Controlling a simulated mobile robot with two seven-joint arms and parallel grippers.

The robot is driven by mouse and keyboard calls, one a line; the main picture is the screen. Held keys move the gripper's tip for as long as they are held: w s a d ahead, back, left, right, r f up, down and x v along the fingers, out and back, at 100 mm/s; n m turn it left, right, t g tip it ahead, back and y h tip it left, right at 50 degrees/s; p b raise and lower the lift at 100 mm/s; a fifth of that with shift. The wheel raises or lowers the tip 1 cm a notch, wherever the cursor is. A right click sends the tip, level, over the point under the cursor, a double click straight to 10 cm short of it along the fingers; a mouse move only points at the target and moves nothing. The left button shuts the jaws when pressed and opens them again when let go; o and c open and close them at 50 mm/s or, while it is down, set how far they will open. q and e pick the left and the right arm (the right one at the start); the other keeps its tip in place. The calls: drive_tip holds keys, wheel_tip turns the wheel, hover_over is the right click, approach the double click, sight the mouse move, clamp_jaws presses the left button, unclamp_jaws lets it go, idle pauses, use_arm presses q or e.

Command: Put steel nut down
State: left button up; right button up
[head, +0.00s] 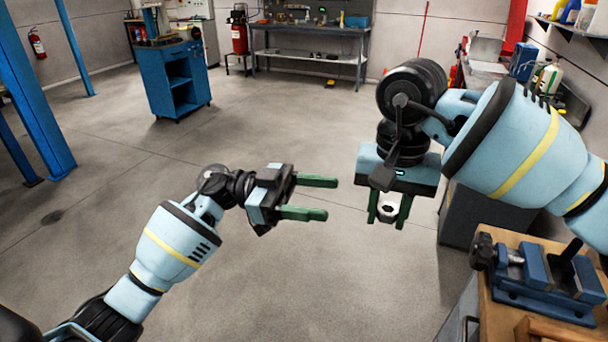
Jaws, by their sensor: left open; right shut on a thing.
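The steel nut (387,210) is a small bright ring with a dark hole. It sits between the green fingers of my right gripper (388,220), which points down and is shut on it. The nut is held in the air, left of the wooden workbench (497,318), with the grey floor behind it in the picture. My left gripper (324,198) is open and empty, its green fingers pointing right, to the left of the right gripper.
A blue vise (545,285) stands on the workbench at the lower right. A blue cart (172,82), a long table (312,30) and a red compressor (239,36) stand far back. A cluttered counter (480,68) runs along the right. The middle floor is clear.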

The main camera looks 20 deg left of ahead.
use_arm(q)
drive_tip(key=a+r+y, duration=0.1)
drive_tip(key=y, duration=0.1)
drive_tip(key=w+a+r+g+y, duration=0.1)
drive_tip(key=r, duration=0.1)
drive_tip(key=shift+a+r+y, duration=0.1)
drive_tip(key=shift+a+y, duration=0.1)
drive_tip(key=shift+y, duration=0.2)
drive_tip(key=shift+d, duration=0.1)
drive_tip(key=x, duration=1.2)
drive_tip(key=shift+s, duration=0.15)
drive_tip(key=c, duration=1)
drive_tip(key=shift+c, duration=0.3)
use_arm(e)
drive_tip(key=o, duration=1.1)
drive_tip(key=shift+c, duration=0.2)
